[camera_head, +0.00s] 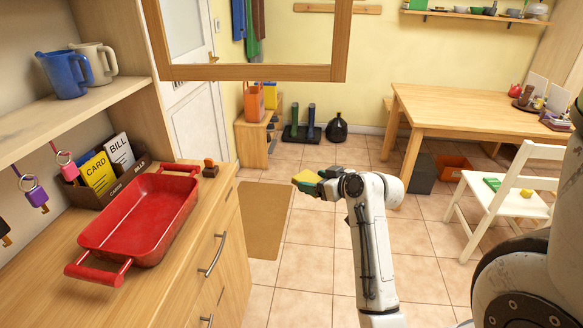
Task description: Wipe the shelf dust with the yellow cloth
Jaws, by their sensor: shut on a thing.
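My gripper (318,183) is in the middle of the head view, held out over the floor to the right of the wooden counter. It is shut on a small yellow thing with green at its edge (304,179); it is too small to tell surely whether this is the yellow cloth. The wooden shelf (30,123) is at the upper left, well away from my gripper. A blue mug (66,75) and a cream mug (97,63) stand on it. Darkish patches show on its left part; I cannot tell whether they are dust.
A red tray (135,222) and a dark card box (105,190) stand on the counter below the shelf. Keys hang under the shelf. A wooden-framed panel (250,72) hangs ahead. A white chair (500,200) and a table (470,108) are right. Floor around the mat (250,220) is clear.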

